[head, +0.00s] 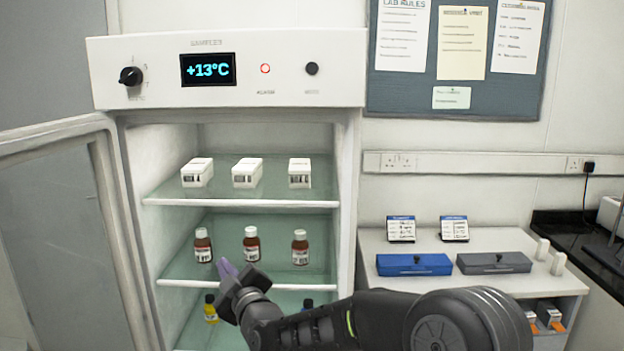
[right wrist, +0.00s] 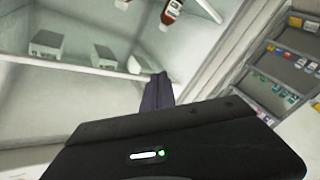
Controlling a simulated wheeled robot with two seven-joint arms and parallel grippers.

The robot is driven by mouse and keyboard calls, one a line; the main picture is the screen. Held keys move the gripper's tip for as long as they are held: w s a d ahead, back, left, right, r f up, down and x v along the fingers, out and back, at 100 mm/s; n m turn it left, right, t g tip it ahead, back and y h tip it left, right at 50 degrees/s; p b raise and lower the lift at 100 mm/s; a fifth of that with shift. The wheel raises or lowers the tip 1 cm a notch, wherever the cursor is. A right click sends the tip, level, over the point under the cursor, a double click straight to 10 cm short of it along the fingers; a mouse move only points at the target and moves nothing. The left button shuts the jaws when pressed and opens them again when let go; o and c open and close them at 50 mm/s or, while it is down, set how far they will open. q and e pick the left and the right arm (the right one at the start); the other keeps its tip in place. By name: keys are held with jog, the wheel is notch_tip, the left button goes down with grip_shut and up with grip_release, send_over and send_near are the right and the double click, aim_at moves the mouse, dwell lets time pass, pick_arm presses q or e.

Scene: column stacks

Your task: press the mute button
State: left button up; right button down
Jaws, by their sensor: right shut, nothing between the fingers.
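The mute button (head: 312,68) is a round black knob on the white control panel (head: 335,90) atop the fridge, right of the red alarm light (head: 265,68). The label below it is too blurred to read surely. My right gripper (head: 226,268) is shut and empty, in front of the fridge's middle shelf, well below and left of the button and apart from it. Its fingers also show in the right wrist view (right wrist: 158,92), pointing into the fridge. The button is not in the right wrist view. My left gripper is not in view.
The fridge door (head: 60,135) stands open at the left. White boxes (head: 247,173) stand on the upper shelf and brown bottles (head: 251,243) on the middle one. The display (head: 208,69) reads +13°C, with a dial (head: 131,76) left of it. A blue case (head: 414,265) lies on the side counter.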

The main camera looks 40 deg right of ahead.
aim_at(313, 74)
jog(key=s+d+r+t+h+p, duration=0.1)
jog(key=s+d+r+t+h, duration=0.1)
jog(key=r, duration=1.1)
jog(key=s+d+r+t+h+p, duration=0.1)
jog(key=s+d+r+h, duration=0.3)
jog(key=r, duration=0.9)
jog(key=s+d+r+t+h+p, duration=0.1)
jog(key=s+d+r+t+h, duration=0.2)
jog(key=r, duration=1.1)
jog(key=s+d+h, duration=0.1)
jog(key=s+d, duration=0.2)
jog(key=s, duration=0.3)
jog(key=shift+s, duration=0.15)
jog(key=w+d+p, duration=0.1)
jog(key=w, duration=0.1)
jog(key=w+d+p, duration=0.1)
jog(key=w+d, duration=0.1)
jog(key=w+d+p, duration=0.1)
jog(key=w, duration=0.1)
jog(key=shift+w+d, duration=0.15)
jog(key=shift+d, duration=0.15)
jog(key=shift+w+d, duration=0.35)
jog(key=shift+w, duration=0.1)
